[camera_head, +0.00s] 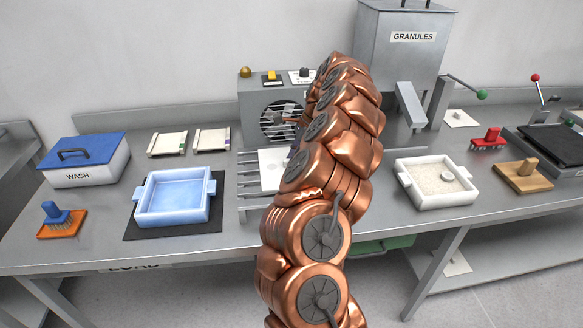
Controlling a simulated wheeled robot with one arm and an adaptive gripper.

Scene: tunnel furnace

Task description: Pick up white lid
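No thing can be told for certain as the white lid. A flat white square plate (272,168) lies before the grey fan box, partly covered by my arm. Another white square piece with a small knob (461,118) lies near the granules hopper. My copper arm rises through the middle of the view and leans toward the fan box. My gripper is hidden behind it, so what it holds cannot be seen.
The grey bench (130,240) carries a blue-lidded WASH box (88,176), a blue basin (174,212), brushes and two pale panels. The grey fan box (250,105) and the GRANULES hopper (405,50) stand at the back. A green-knobbed lever (463,85) sticks out right of the hopper.

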